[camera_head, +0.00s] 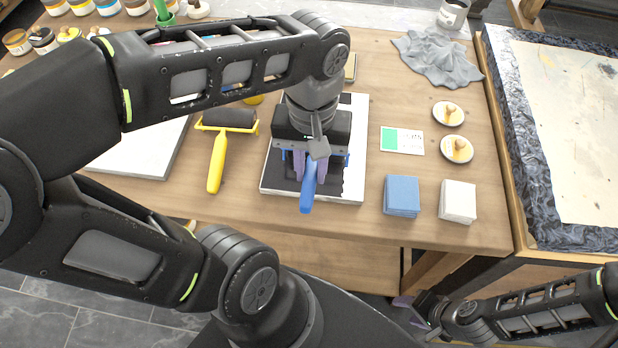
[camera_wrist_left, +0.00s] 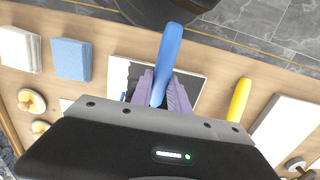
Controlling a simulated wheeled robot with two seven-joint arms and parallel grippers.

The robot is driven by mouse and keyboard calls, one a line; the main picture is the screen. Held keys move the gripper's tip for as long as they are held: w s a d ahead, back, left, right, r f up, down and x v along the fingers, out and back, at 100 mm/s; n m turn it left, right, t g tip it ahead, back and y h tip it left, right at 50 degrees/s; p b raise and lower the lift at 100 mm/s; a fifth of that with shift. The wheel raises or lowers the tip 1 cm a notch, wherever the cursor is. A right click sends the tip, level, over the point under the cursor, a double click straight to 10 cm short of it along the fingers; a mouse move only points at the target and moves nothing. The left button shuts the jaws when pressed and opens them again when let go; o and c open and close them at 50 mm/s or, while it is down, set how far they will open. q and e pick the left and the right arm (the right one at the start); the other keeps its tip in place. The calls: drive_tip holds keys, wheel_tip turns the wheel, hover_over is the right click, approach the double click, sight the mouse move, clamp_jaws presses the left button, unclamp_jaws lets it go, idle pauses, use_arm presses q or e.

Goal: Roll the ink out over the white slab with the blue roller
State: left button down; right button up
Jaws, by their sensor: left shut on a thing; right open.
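The white slab (camera_head: 356,150) lies near the table's front edge, with black ink (camera_head: 283,174) over much of its middle. My left gripper (camera_head: 311,167) is above the slab, its purple fingers shut on the handle of the blue roller (camera_head: 307,196). The handle points toward the front edge; it also shows between the fingers in the left wrist view (camera_wrist_left: 168,55). The roller's drum is mostly hidden under the gripper, so I cannot tell whether it touches the slab. My right gripper (camera_head: 410,308) is open and empty, low beyond the table's front edge.
A yellow roller (camera_head: 217,165) and another white slab (camera_head: 150,158) lie left of the inked slab. To the right are a card (camera_head: 402,140), blue pads (camera_head: 401,196), white pads (camera_head: 457,201) and two knobbed discs. A grey cloth (camera_head: 437,60) lies behind.

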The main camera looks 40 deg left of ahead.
use_arm(q)
drive_tip(key=shift+w+a, duration=0.15)
drive_tip(key=shift+w, duration=0.2)
drive_tip(key=shift+w+a, duration=0.5)
drive_tip(key=shift+w, duration=0.4)
drive_tip(key=shift+w+a, duration=0.5)
drive_tip(key=shift+w, duration=0.45)
drive_tip(key=shift+w+a+p, duration=0.25)
drive_tip(key=shift+w+a, duration=0.2)
drive_tip(key=shift+w, duration=0.35)
drive_tip(key=shift+w+a+p, duration=0.25)
drive_tip(key=shift+w+a, duration=0.2)
drive_tip(key=shift+w, duration=0.35)
